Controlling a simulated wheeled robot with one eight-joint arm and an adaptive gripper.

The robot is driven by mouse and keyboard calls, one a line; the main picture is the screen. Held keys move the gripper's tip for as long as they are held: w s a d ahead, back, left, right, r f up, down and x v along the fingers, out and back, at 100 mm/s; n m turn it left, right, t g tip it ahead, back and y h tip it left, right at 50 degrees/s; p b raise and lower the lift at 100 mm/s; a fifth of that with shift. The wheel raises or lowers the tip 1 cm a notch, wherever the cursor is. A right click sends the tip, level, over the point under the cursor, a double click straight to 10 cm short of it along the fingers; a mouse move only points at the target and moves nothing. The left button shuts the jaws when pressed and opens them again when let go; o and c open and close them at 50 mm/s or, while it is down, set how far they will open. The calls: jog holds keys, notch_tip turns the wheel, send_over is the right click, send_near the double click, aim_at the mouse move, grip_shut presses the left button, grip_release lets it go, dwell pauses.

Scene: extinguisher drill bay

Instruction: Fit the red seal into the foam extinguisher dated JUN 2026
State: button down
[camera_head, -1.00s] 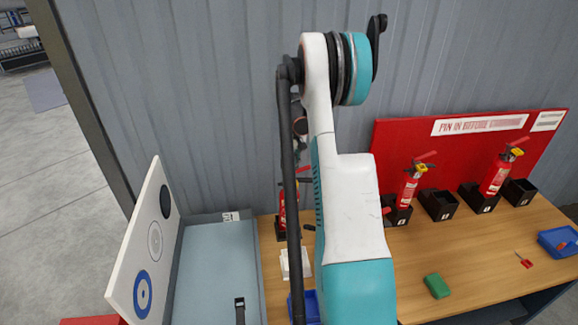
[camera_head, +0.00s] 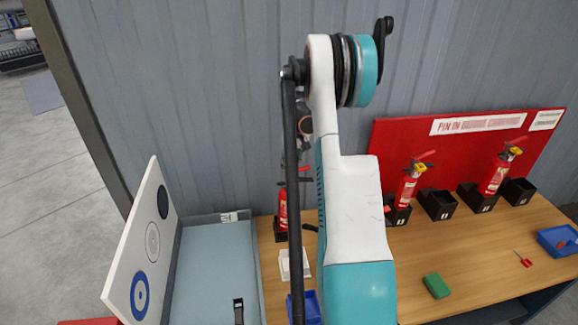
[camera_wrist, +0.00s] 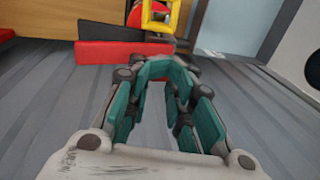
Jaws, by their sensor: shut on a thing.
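My gripper (camera_wrist: 158,68) is shut, its teal fingers closed together in the wrist view. A small red piece (camera_wrist: 160,37) shows just beyond the fingertips; I take it for the red seal, mostly hidden. A red and black extinguisher handle (camera_wrist: 125,50) lies close ahead, with a yellow frame (camera_wrist: 157,12) by it. In the head view an extinguisher (camera_head: 282,210) stands at the back left of the table, partly behind my arm, with my gripper above it. Two more extinguishers (camera_head: 406,188) (camera_head: 493,176) stand at the right. No date is readable.
Black holders (camera_head: 437,204) stand before the red board (camera_head: 400,140). A green block (camera_head: 436,286), a small red item (camera_head: 525,261) and a blue tray (camera_head: 555,240) lie at the right. The grey wall (camera_head: 220,100) is close behind.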

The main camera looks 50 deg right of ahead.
jog(key=shift+s+d+f, duration=0.1)
jog(key=shift+f, duration=0.15)
dwell(0.4)
jog(key=shift+s+d+b, duration=0.15)
jog(key=shift+d+b, duration=0.05)
jog(key=shift+b, duration=0.1)
jog(key=shift+s+d+y+b, duration=0.15)
jog(key=shift+d+y+b, duration=0.1)
jog(key=shift+y+b, duration=0.2)
dwell(1.3)
jog(key=shift+w+a+p+v, duration=0.15)
jog(key=shift+p+v, duration=0.3)
jog(key=shift+v, duration=0.6)
jog(key=shift+w+a+p+v, duration=0.15)
jog(key=shift+p+v, duration=0.3)
jog(key=shift+v, duration=0.6)
jog(key=shift+w+r, duration=0.15)
jog(key=shift+r, duration=0.05)
